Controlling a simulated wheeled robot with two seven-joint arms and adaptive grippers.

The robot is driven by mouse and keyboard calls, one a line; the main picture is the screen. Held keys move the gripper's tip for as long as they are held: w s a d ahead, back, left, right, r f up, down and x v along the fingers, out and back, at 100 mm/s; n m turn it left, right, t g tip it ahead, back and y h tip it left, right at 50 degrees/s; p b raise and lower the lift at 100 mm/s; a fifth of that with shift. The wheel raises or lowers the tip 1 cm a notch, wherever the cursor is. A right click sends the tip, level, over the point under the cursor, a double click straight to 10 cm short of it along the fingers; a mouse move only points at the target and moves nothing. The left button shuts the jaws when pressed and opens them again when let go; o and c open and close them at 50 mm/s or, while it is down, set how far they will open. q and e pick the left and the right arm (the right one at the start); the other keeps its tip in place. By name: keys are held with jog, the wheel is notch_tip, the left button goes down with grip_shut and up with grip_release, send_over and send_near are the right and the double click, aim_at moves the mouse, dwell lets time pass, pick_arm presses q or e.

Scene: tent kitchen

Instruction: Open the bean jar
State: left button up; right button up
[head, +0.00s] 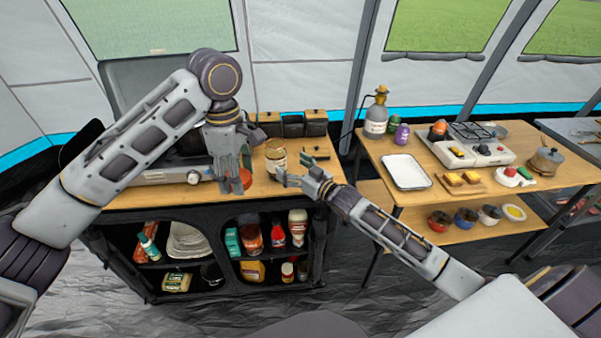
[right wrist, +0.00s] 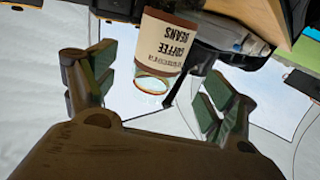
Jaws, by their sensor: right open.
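The bean jar (head: 276,157) stands on the wooden counter (head: 130,198), with a pale label and a light top. In the right wrist view the jar (right wrist: 168,45) appears upside down, its label reading "COFFEE BEANS", with a clear glass end towards me. My right gripper (head: 295,175) is open and empty, just right of and in front of the jar; its fingers (right wrist: 155,95) are spread with the jar beyond them, apart from it. My left gripper (head: 232,182) hangs fingers down to the left of the jar; whether it is open or shut is unclear.
A red object (head: 245,179) sits by my left fingertips, partly hidden. A stove (head: 160,176) is at left. The right table (head: 400,146) holds a white tray (head: 406,172), a gas bottle (head: 376,118) and a burner (head: 475,149).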

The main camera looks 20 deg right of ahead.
jog(key=shift+v, duration=1.8)
jog(key=shift+f, duration=0.1)
